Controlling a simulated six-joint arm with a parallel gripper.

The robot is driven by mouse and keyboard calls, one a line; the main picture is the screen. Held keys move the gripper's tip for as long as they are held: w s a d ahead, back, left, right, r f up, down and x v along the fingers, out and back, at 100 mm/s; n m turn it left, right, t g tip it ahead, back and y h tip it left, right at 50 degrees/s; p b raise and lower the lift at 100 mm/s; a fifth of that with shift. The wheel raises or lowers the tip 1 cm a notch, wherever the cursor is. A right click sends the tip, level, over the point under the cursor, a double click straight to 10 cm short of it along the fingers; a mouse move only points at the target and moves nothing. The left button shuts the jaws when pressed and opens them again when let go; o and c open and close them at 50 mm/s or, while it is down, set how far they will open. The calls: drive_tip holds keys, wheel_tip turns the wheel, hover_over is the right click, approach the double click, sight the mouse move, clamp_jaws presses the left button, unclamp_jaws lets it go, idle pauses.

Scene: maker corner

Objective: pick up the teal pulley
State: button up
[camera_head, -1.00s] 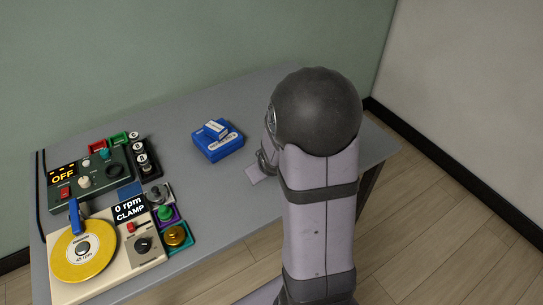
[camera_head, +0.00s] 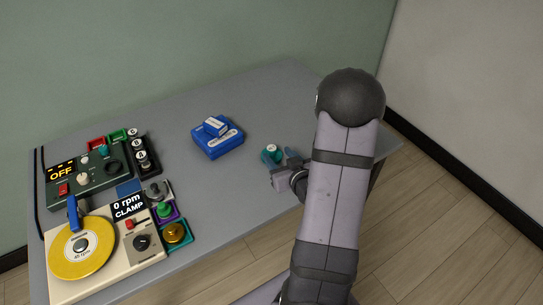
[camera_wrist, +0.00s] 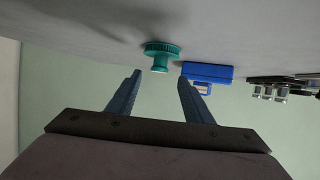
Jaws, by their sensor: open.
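The teal pulley (camera_head: 271,152) sits on the grey table right of the blue box, close to my gripper (camera_head: 281,164). In the wrist view the pulley (camera_wrist: 161,55) shows its toothed flange and narrower hub, a little beyond the fingertips and roughly between them. My gripper (camera_wrist: 158,78) is open, with nothing between its two fingers. In the head view my arm and gripper partly crowd the pulley's near side.
A blue box (camera_head: 219,144) with a smaller blue piece on it stands left of the pulley. Farther left are a control panel (camera_head: 88,176), a yellow disc machine (camera_head: 82,248) and several small coloured trays. The grey table (camera_head: 225,195) between is clear.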

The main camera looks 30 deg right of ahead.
sight(272, 149)
drive_tip(key=shift+p+x, duration=0.7)
drive_tip(key=shift+x, duration=3)
drive_tip(key=shift+s, duration=0.1)
drive_tip(key=c, duration=1.1)
